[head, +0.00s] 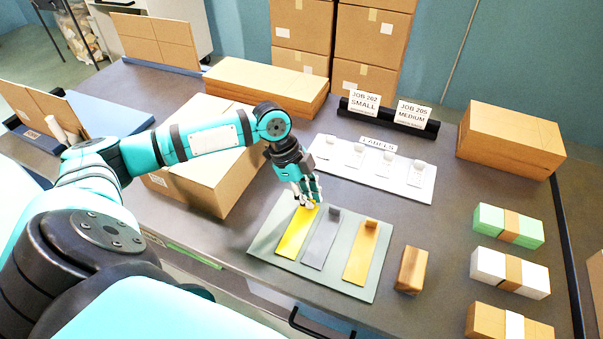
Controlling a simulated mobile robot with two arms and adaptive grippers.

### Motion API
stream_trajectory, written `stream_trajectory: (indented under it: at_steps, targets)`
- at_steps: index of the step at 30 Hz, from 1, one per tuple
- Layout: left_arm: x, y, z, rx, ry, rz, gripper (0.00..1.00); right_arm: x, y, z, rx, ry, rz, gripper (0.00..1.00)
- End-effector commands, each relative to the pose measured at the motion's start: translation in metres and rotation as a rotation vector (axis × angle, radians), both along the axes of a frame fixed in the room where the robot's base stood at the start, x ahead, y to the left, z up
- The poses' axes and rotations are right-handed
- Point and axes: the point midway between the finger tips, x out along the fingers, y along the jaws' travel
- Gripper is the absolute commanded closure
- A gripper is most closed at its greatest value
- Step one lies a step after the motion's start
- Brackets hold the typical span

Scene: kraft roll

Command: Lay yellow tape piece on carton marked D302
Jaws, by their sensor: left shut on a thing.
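The yellow tape piece (293,238) lies along the left side of a grey-green mat (373,292). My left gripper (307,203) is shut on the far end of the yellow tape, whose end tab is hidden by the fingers. I cannot tell whether the tape is lifted off the mat. A large brown carton (209,187) stands on the table to the left of the mat, partly behind my left arm. No D302 marking is readable on any carton. My right gripper is not in view.
A grey strip (320,246) and an orange strip (361,255) with end tabs share the mat. A brown block (411,270) stands right of it. Behind are a white labels tray (415,190) and job signs (364,103). Banded stacks (510,272) line the right side.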

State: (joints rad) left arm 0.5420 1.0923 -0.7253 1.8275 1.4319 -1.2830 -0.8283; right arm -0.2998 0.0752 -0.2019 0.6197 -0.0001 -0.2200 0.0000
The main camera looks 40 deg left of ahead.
Motion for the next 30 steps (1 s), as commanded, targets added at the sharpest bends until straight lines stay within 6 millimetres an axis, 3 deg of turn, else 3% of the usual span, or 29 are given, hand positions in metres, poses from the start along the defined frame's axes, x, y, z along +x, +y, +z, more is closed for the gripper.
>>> stream_trajectory:
  at_steps: [8,17,30]
  targets:
    - [0.000,0.000,0.004,0.000,-0.001,0.000,1.00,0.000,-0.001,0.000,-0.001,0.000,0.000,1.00]
    - [0.001,0.000,0.037,0.000,-0.004,-0.001,1.00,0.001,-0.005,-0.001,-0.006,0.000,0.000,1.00]
    - [-0.108,0.008,0.044,0.010,0.007,-0.001,1.00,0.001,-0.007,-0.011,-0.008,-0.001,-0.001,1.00]
